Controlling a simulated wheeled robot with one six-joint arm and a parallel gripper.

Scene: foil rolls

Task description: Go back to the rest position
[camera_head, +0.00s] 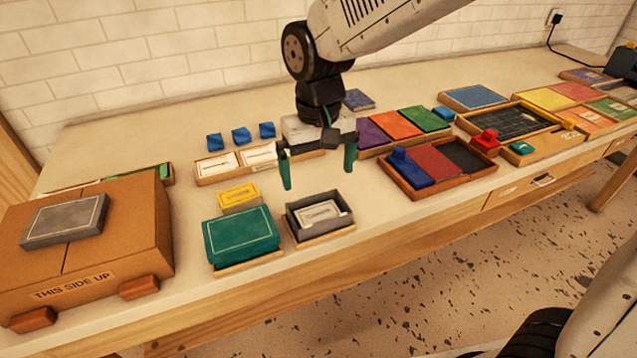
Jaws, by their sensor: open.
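My gripper (319,170) hangs from my arm above the middle of the table, fingers pointing down. Its two teal fingers are wide apart with nothing between them. Below it, nearer the front edge, a grey open box (340,219) holds a white labelled card or pack (319,213). A green box (240,236) sits left of it on a wooden base, and a small yellow box (239,197) is behind the green one. The gripper appears apart from all of these. No foil rolls are clearly recognisable.
A cardboard carton (130,225) with a grey box (65,221) on top stands at left. Blue blocks (241,136) and white cards (217,165) are behind. Trays of coloured pads (436,163) and a dark board (503,122) fill the right. A white brick wall (150,45) is behind the table.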

